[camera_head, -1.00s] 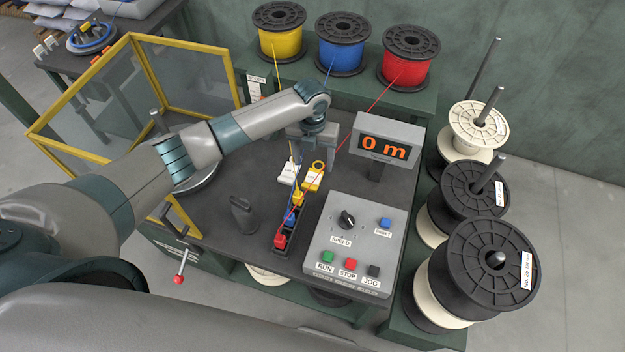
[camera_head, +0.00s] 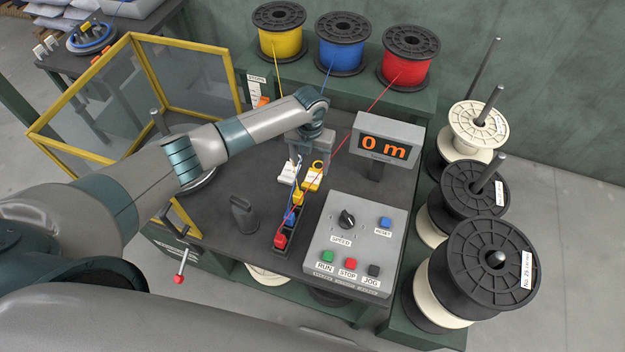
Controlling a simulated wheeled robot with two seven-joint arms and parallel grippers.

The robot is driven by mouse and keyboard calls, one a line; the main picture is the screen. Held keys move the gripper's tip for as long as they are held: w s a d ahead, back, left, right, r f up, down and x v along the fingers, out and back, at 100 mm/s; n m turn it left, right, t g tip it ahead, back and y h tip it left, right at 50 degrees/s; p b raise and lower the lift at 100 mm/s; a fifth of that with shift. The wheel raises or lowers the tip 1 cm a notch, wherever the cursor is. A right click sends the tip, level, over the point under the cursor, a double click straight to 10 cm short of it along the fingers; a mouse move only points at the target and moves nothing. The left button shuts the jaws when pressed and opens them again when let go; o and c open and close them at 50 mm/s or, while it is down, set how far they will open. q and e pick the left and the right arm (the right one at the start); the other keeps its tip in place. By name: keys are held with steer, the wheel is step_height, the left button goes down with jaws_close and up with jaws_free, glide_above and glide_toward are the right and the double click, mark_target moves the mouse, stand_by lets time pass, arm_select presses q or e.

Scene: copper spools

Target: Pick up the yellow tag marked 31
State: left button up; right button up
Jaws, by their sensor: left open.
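A yellow tag (camera_head: 312,180) with a ring-shaped top lies on the dark bench, behind the row of coloured wire clamps. Its marking is too small to read. A white tag (camera_head: 286,178) lies just left of it. My left gripper (camera_head: 308,163) points down over the far end of the yellow tag, with its fingers apart and nothing held. Whether the fingers touch the tag cannot be told. My right gripper is not in view.
A row of yellow, blue and red clamps (camera_head: 289,222) holds wires from the spools behind. The control box (camera_head: 357,240) and the "0 m" display (camera_head: 387,135) stand to the right. A dark upright piece (camera_head: 243,215) stands left. A yellow-framed guard (camera_head: 135,95) is further left.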

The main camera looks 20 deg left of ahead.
arm_select(q)
steer(key=b, duration=0.4)
glide_above(309, 187)
steer(key=f, duration=0.7)
steer(key=shift+w+d, duration=0.15)
steer(key=shift+d, duration=0.05)
steer(key=shift+f, duration=0.1)
steer(key=f+b, duration=0.1)
steer(key=f, duration=0.1)
steer(key=f+b, duration=0.1)
steer(key=shift+s+a+f+b, duration=0.2)
steer(key=shift+a+f+b, duration=0.05)
steer(key=shift+f+b, duration=0.65)
steer(key=shift+f, duration=0.2)
